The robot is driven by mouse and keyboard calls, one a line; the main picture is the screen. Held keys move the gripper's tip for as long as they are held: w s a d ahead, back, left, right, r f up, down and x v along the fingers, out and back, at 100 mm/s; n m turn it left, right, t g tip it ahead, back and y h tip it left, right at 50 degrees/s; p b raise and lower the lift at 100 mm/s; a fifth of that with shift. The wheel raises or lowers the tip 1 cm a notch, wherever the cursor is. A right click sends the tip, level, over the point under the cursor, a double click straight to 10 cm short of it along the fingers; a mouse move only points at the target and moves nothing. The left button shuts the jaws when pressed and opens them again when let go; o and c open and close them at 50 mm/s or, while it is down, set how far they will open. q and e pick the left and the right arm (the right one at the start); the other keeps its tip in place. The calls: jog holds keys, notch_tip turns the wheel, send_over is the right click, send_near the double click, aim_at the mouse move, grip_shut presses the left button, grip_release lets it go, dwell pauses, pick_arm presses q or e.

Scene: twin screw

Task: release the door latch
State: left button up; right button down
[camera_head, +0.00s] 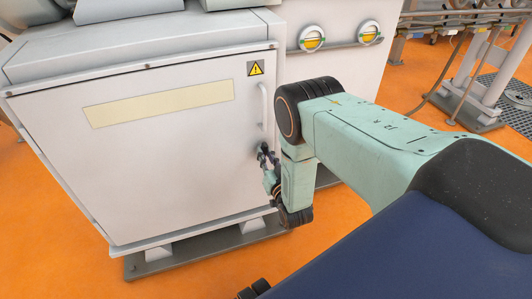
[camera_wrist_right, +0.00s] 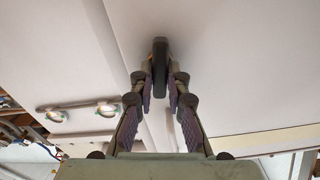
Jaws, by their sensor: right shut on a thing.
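The white cabinet door (camera_head: 150,165) is closed, with a pale yellow strip across it and a yellow warning sign at its upper right. The small dark door latch (camera_head: 262,148) sits near the door's right edge, below a white bar handle (camera_head: 264,103). My right gripper (camera_head: 266,158) reaches the latch from the right and is shut on it. In the right wrist view, the dark latch (camera_wrist_right: 160,58) stands between the fingertips of my right gripper (camera_wrist_right: 160,78). The fingers partly hide the latch in the head view. My left gripper is not in view.
Two round gauges or knobs with yellow faces (camera_head: 312,38) are on the cabinet panel to the right of the door. The cabinet stands on a grey base (camera_head: 205,252). Metal frames (camera_head: 480,75) stand at the upper right. Orange floor is clear in front.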

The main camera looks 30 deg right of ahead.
jog(key=shift+a+n+p, duration=0.1)
jog(key=shift+n+p, duration=0.2)
jog(key=shift+n, duration=0.7)
jog(key=c, duration=1.3)
grip_release()
jog(key=v, duration=1.2)
jog(key=shift+f, duration=0.1)
